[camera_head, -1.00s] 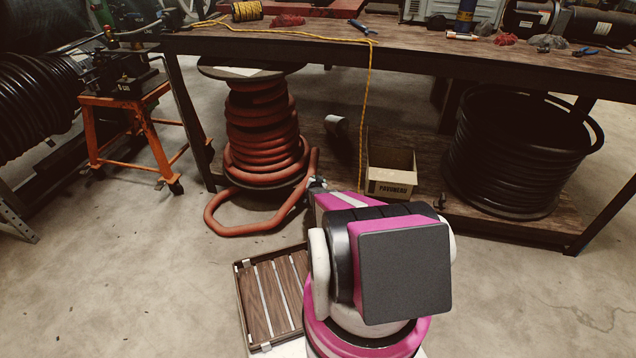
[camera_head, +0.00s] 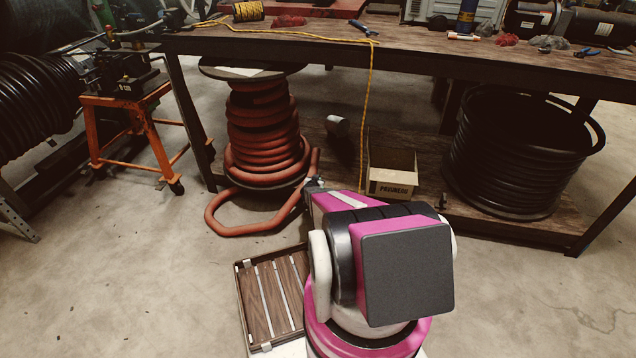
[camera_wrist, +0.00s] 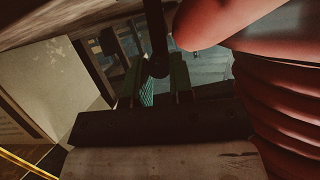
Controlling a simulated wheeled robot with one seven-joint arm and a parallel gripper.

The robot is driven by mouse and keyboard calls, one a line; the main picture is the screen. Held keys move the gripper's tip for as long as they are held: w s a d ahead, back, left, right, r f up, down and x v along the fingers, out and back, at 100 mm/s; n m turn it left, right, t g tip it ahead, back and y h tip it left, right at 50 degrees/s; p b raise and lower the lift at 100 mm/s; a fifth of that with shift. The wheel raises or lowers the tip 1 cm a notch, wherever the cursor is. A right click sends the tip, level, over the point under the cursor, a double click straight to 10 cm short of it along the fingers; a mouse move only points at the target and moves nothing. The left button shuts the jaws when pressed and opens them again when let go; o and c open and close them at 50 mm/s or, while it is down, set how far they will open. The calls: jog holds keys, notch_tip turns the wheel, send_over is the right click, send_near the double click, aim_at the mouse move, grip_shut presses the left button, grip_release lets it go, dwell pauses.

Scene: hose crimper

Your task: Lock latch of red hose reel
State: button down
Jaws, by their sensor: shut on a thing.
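The red hose reel (camera_head: 262,130) stands upright under the left part of the workbench, wound with red hose, with a loose loop on the floor. In the wrist view the red hose (camera_wrist: 285,110) fills the right side. A dark bar with a rounded end (camera_wrist: 157,45), which looks like the latch, comes down from the top of that view. My gripper (camera_wrist: 157,80) has its fingers on either side of the bar's rounded end and is shut on it. In the head view my gripper (camera_head: 315,183) is small at the reel's right side, and the latch cannot be made out there.
The workbench (camera_head: 450,62) spans above. On its lower shelf are a cardboard box (camera_head: 391,186), a small can (camera_head: 337,126) and a black hose coil (camera_head: 515,165). A yellow cord (camera_head: 366,110) hangs in front. An orange stand (camera_head: 128,125) is at left. The front floor is mostly clear.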

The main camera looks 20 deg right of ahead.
jog(key=shift+w+a+n, duration=0.25)
jog(key=shift+a+n, duration=0.1)
jog(key=shift+n, duration=0.05)
jog(key=c, duration=1)
grip_release()
